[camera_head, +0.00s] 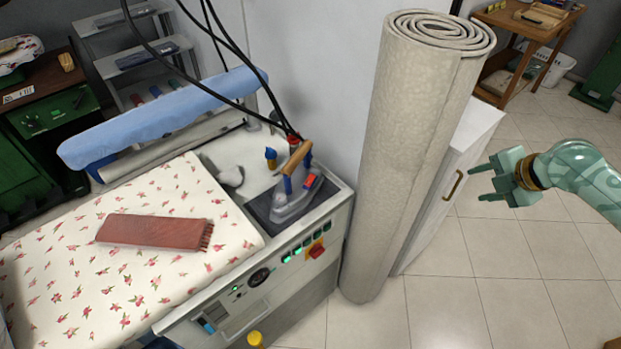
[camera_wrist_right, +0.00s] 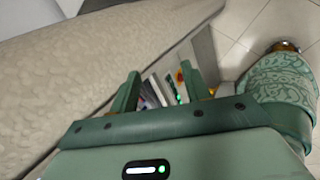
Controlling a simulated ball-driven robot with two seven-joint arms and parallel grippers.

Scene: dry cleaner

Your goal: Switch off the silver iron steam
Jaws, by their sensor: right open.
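The silver iron (camera_head: 294,203) with a wooden handle rests on a dark pad at the right end of the ironing station (camera_head: 335,205). The station's front panel has several green-lit switches (camera_head: 298,251) and a red knob on a yellow plate (camera_head: 317,250). My right gripper (camera_head: 479,182) is open and empty, to the right of the rolled carpet and well apart from the iron and panel. In the right wrist view, green lights and a red-yellow spot (camera_wrist_right: 180,76) show small between and beyond the fingers. My left gripper is not in view.
A tall rolled beige carpet (camera_head: 410,150) stands between my right gripper and the station, against a white cabinet (camera_head: 468,150). A folded red cloth (camera_head: 150,231) lies on the floral ironing board (camera_head: 75,270). Black cables hang above the iron. Tiled floor (camera_head: 500,270) at right is clear.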

